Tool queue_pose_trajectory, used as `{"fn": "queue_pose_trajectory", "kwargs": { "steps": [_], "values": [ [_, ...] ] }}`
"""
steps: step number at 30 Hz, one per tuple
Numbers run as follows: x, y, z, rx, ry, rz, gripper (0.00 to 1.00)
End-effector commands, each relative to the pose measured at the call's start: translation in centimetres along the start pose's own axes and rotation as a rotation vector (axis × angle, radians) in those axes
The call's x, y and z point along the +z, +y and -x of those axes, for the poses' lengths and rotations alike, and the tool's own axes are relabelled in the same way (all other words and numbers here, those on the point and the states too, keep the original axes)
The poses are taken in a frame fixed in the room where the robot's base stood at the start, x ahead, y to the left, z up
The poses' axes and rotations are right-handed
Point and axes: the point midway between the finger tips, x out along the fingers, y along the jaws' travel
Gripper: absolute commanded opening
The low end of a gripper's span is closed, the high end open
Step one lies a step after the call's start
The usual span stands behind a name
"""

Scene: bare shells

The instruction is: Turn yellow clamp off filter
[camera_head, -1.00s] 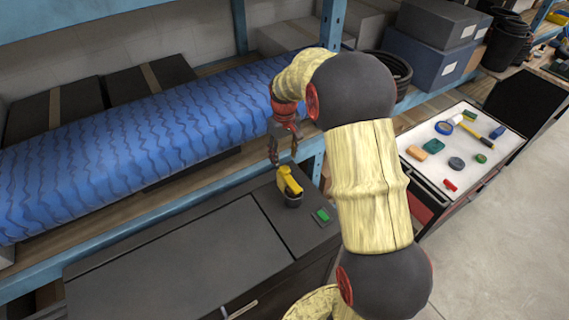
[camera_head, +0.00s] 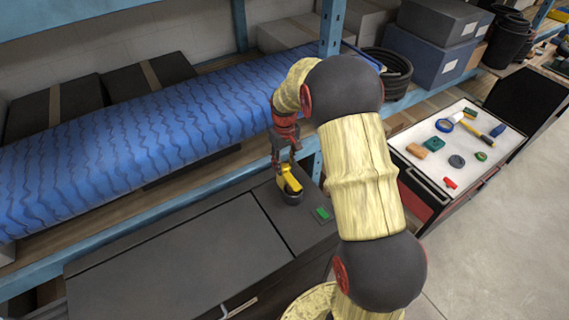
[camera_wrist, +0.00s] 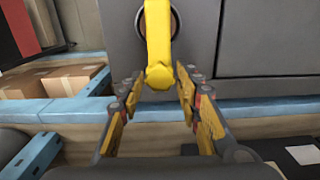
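The yellow clamp (camera_head: 289,182) is on the dark round filter (camera_head: 293,198), which stands on top of the dark grey cabinet. In the wrist view the clamp (camera_wrist: 158,45) reaches from the top edge down to a blunt end between my fingertips. Part of the filter's round rim (camera_wrist: 174,22) shows behind it. My gripper (camera_head: 286,160) is right above the clamp in the head view. In the wrist view my gripper (camera_wrist: 159,82) is open, with one finger on each side of the clamp's end and gaps visible between.
A small green block (camera_head: 322,214) lies on the cabinet (camera_head: 185,255) near the filter. A blue shelf beam (camera_head: 150,215) runs behind the cabinet, with a blue patterned roll (camera_head: 130,140) on the shelf. A white-topped cart (camera_head: 420,172) with several small items stands at right, beyond my arm.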

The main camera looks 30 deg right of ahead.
Motion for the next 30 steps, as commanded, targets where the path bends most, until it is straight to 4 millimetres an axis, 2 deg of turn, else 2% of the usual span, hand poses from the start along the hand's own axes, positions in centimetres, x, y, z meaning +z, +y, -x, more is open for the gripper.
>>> {"fn": "queue_pose_trajectory", "kwargs": {
  "steps": [17, 30],
  "values": [
    [0.0, 0.0, 0.01, 0.0, 0.0, 0.0, 0.0],
    [-0.01, 0.0, 0.01, 0.0, 0.0, 0.008, 0.0]
  ]
}}
